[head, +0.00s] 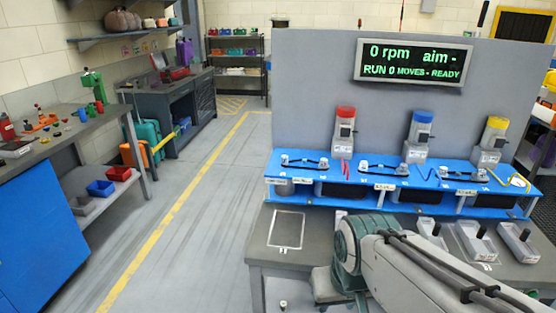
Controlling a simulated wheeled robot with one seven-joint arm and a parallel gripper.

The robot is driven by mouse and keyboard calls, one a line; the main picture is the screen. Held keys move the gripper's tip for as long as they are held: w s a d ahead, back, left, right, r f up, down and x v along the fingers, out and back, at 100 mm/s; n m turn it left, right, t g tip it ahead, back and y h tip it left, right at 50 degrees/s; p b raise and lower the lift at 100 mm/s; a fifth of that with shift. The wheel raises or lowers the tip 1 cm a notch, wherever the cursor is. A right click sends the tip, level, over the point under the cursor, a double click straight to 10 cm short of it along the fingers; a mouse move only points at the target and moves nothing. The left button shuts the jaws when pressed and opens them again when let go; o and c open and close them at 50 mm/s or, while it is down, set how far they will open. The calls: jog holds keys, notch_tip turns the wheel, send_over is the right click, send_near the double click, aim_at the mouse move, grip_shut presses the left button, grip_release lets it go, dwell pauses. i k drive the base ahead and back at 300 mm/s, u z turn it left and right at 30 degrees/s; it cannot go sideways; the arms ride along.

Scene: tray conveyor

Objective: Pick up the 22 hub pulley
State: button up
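I cannot pick out a pulley marked 22. Several grey blocks with dark upright posts stand at the right of the grey table: a left one (433,239), a middle one (475,243) and a right one (519,244). Any numbers on them are too small to read. My arm reaches in from the lower right, with its green-grey joint in front of the table. It hides part of the table and the lower left block. My gripper is not in view.
A blue bench (330,188) at the back of the grey table (258,244) carries red-, blue- and yellow-topped units. A display panel (414,63) reads 0 rpm and READY. A white-outlined rectangle (287,229) is empty.

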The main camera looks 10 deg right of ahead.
aim_at(363, 164)
jog(key=z, duration=0.2)
jog(key=i, duration=0.3)
jog(key=z, duration=0.95)
jog(key=i, duration=0.75)
jog(key=z, duration=0.4)
